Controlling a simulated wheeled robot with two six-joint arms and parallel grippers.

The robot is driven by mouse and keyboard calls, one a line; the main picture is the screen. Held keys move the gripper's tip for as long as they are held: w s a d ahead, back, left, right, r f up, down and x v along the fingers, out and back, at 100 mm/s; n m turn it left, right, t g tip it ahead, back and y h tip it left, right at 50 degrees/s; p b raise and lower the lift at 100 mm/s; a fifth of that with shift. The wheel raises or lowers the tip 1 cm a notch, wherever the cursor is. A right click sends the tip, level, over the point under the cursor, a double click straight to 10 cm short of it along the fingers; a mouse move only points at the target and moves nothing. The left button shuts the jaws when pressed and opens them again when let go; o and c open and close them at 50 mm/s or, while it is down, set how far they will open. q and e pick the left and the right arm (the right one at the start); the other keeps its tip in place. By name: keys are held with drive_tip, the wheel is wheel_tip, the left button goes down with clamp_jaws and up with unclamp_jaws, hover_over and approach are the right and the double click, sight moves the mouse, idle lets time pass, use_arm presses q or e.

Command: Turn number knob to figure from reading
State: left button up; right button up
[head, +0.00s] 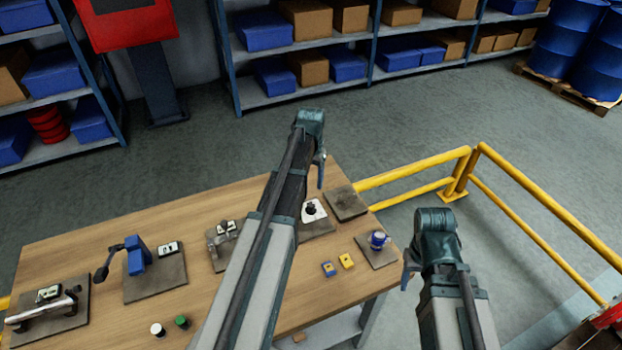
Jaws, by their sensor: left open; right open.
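A white plate with a dark round knob (312,209) sits on a grey pad near the table's right end; it looks like the number knob. Its figures are too small to read. Small display-like plates stand by the other fixtures, one beside the blue device (168,248); their readings cannot be made out. My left gripper (319,170) is raised above the table's far side, beyond the knob in the picture and apart from it. My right gripper (409,272) hangs off the table's right end. Both are open and empty; their fingers show nearly edge-on.
The wooden table (95,240) carries a blue lever device (136,256), a clamp-like fixture (45,310), a blue-and-yellow block pair (346,261), white and green caps (182,321), and a blue knob part (379,240). A yellow railing (420,177) stands behind the right end.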

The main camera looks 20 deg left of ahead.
use_arm(q)
wheel_tip(320, 180, up, 3)
drive_tip(key=shift+r+p, duration=0.1)
drive_tip(key=shift+p, duration=0.9)
use_arm(e)
wheel_tip(320, 180, up, 3)
drive_tip(key=shift+r, duration=0.1)
use_arm(q)
drive_tip(key=shift+s, duration=0.1)
